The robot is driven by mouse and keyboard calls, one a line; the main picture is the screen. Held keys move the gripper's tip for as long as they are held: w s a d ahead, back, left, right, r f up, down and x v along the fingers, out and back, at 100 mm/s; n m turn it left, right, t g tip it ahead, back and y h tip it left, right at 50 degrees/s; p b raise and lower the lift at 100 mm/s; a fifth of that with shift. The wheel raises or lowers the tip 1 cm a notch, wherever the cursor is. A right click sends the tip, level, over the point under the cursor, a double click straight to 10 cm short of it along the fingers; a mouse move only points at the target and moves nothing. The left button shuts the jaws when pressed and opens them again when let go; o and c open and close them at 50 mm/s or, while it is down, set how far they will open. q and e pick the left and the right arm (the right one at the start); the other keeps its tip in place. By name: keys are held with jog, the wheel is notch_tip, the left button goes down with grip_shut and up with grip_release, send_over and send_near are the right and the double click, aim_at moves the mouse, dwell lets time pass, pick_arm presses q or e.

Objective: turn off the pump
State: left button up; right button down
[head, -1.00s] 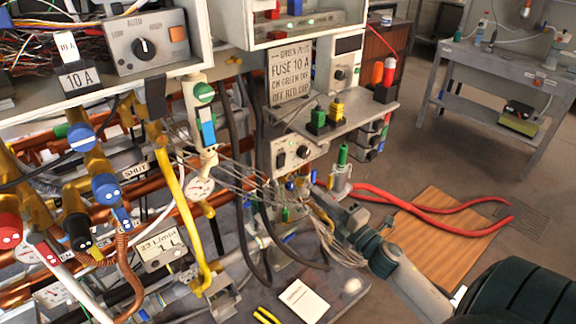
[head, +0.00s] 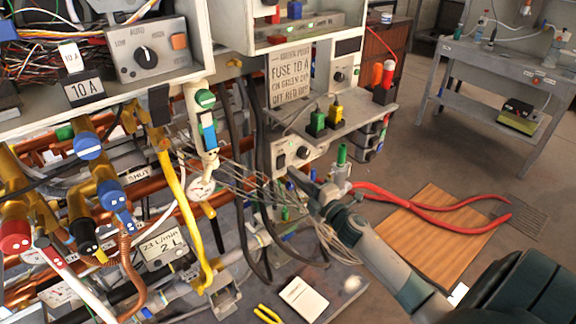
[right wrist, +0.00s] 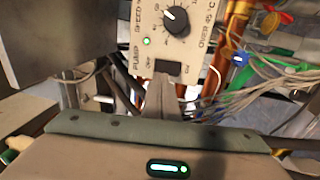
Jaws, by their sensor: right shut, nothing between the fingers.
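The pump panel (head: 301,153) is a pale box under the grey shelf in the head view, with a dark knob. In the right wrist view the panel (right wrist: 185,46) reads "PUMP" and "SPEED". It has a black knob (right wrist: 176,19), a lit green lamp (right wrist: 147,41) and a dark switch (right wrist: 168,68) marked OFF at one end. My right gripper (head: 293,176) is shut and empty, just below the panel. In the right wrist view its closed fingertips (right wrist: 162,80) overlap the switch's lower edge; I cannot tell whether they touch. My left gripper is not in view.
Thin wires (head: 240,180) and dark hoses (head: 262,230) hang left of my right gripper. A grey shelf (head: 355,112) with green and yellow plugs juts out above the panel. Red hoses (head: 430,208) lie to the right over a wooden board (head: 440,250).

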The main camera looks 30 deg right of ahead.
aim_at(281, 160)
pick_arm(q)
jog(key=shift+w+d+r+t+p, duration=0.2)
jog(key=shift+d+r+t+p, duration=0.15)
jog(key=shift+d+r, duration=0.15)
pick_arm(e)
jog(key=shift+w+a+r, duration=0.1)
jog(key=shift+w, duration=0.85)
jog(key=shift+w+a+r, duration=0.1)
jog(key=shift+w, duration=0.8)
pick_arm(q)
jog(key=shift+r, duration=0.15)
pick_arm(e)
jog(key=shift+w+r, duration=0.15)
jog(key=shift+r, duration=0.05)
jog(key=shift+d, duration=0.1)
